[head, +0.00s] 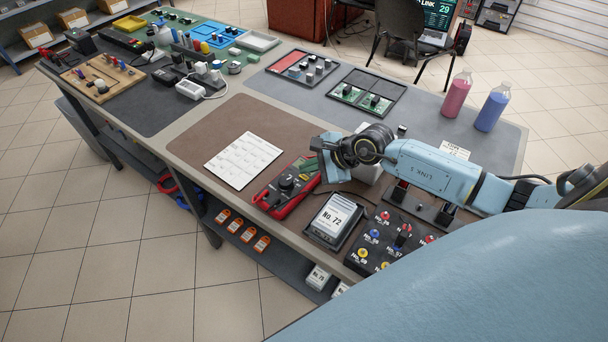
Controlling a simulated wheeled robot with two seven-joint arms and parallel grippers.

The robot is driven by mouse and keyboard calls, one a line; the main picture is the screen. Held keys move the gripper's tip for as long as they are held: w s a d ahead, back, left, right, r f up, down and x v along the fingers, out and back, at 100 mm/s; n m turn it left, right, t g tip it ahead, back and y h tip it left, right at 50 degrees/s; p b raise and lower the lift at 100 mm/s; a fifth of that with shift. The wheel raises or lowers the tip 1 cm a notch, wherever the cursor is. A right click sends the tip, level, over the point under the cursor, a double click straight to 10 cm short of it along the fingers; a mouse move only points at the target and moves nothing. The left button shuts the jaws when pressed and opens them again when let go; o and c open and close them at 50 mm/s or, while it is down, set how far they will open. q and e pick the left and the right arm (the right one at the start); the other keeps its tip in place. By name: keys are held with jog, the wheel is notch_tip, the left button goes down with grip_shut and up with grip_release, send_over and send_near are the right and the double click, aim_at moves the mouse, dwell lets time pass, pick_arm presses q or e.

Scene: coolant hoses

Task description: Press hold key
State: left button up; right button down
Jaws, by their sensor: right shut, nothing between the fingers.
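A red and dark grey meter (287,187) with a round dial lies on the brown mat. Its hold key is too small to make out. My right gripper (326,162) is shut and empty, at the far right end of the meter; I cannot tell whether it touches it. The gripper and wrist hide part of what lies behind them. My left gripper is not in view.
A device showing "No. 72" (335,217) stands right of the meter, beside a panel of coloured knobs (389,241). A white printed sheet (243,160) lies to the left. Pink (457,96) and blue (492,108) bottles stand at the back right.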

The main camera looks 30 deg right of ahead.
aim_at(309, 178)
notch_tip(309, 178, up, 5)
jog(key=p, duration=0.4)
jog(key=shift+r, duration=0.1)
jog(key=shift+s, duration=0.1)
dwell(0.7)
